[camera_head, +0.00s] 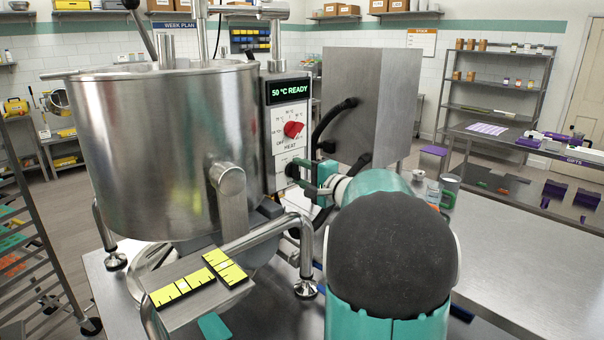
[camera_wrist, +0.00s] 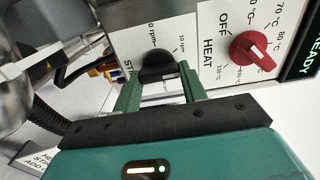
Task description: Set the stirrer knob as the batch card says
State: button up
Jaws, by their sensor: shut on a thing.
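The black stirrer knob (camera_wrist: 157,66) sits on the white lower panel of the control box (camera_head: 287,118), below the red HEAT knob. "0 rpm" and "10 rpm" show beside it in the wrist view; the other marks are hidden. My gripper (camera_wrist: 160,82) has its two green fingers on either side of the knob and is shut on it. In the head view my gripper (camera_head: 312,176) reaches the panel from the right, and the knob (camera_head: 292,170) is partly covered. I cannot read the knob's pointer. I cannot identify the batch card in either view.
The red HEAT knob (camera_head: 293,129) is close above; the display (camera_head: 290,91) reads "50 °C READY". A large steel kettle (camera_head: 170,150) stands left. A cable (camera_head: 330,122) bends behind my gripper. A partly hidden lettered card (camera_wrist: 36,160) lies lower left. The right steel table (camera_head: 530,250) is mostly clear.

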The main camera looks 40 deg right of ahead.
jog(key=shift+s+a+f+m, duration=0.1)
jog(key=shift+f+m, duration=0.1)
jog(key=shift+m, duration=4.4)
jog(key=shift+s+f+m, duration=0.1)
jog(key=shift+f+m, duration=0.05)
jog(key=shift+m, duration=4.45)
jog(key=o, duration=0.9)
jog(key=shift+o, duration=0.4)
jog(key=shift+w+a, duration=0.1)
jog(key=shift+r, duration=0.1)
